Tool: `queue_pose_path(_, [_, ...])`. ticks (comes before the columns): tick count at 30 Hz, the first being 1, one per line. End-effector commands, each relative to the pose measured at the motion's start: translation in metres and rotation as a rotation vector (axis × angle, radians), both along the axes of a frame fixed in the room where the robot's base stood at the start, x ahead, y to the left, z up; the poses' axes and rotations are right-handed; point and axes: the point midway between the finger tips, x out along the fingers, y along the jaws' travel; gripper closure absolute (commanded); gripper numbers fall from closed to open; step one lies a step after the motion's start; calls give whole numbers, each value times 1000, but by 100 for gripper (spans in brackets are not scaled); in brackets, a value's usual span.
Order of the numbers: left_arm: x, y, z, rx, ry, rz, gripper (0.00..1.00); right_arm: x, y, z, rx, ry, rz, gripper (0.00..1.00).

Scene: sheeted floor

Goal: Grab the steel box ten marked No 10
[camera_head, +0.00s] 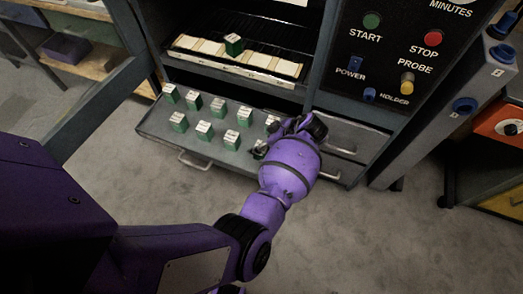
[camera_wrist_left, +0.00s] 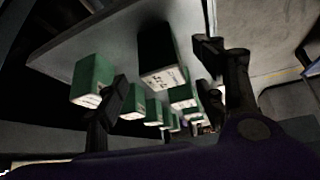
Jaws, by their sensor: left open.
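Several green boxes with pale, printed tops stand in two rows on a grey pull-out tray (camera_head: 150,125); one of them is a front-row box (camera_head: 204,130). The marking No 10 is too small to read on any box. My left gripper (camera_head: 285,134) is over the right end of the rows and hides part of a box (camera_head: 271,122) there. In the left wrist view the gripper (camera_wrist_left: 164,72) is open. A brighter green box (camera_wrist_left: 92,77) is beside the left finger.
Another green box (camera_head: 233,43) stands on a pale strip (camera_head: 200,46) in the oven opening above the tray. A control panel (camera_head: 400,50) with buttons is at the right. A grey post (camera_head: 450,100) stands beside it. Carpet in front is clear.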

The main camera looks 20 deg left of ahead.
Motion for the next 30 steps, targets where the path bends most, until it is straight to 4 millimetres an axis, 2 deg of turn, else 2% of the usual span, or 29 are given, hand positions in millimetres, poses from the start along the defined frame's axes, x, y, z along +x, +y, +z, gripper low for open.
queue_pose_path(6, [0, 17, -27, 1, 3, -1, 36, -2, 0, -3, 0, 5, 0, 60])
queue_pose_path(15, [0, 19, -31, -1, 0, 0, 36, -3, 0, -4, 0, 7, -1, 60])
queue_pose_path(30, [0, 19, -31, -1, 2, 0, 100, -3, 0, -3, 0, 7, -1, 60])
